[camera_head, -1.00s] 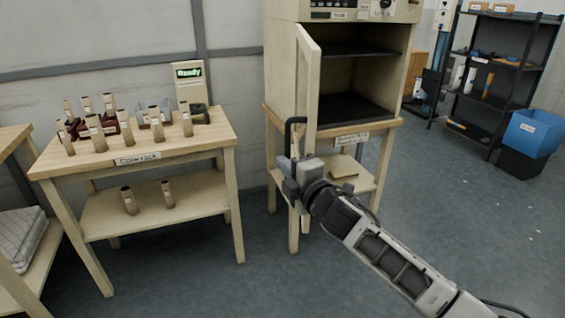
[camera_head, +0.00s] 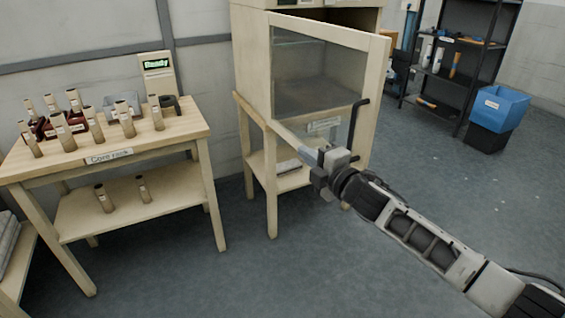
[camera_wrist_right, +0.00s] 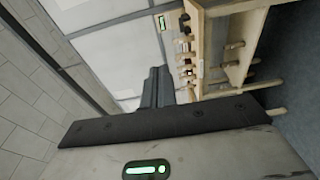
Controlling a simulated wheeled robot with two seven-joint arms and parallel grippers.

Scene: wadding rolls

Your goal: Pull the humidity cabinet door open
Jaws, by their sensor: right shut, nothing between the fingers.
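The humidity cabinet (camera_head: 252,60) is a pale cabinet on a wooden stand. Its glazed door (camera_head: 318,75) is hinged on the left and stands partly open, its free edge out from the cabinet at the right. A dark gap shows above the door. The black door handle (camera_head: 358,118) is near the free edge. My right gripper (camera_head: 314,165) is in front of the door's lower part, left of and below the handle, and empty. Contact with the door cannot be told. Its fingers are together in the right wrist view (camera_wrist_right: 157,86). My left gripper is not in view.
A core rack table (camera_head: 150,140) with several capped tubes and a device reading "Ready" (camera_head: 157,75) stands at the left. A dark shelf (camera_head: 465,60) and a blue bin (camera_head: 500,107) are at the right. The floor between is clear.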

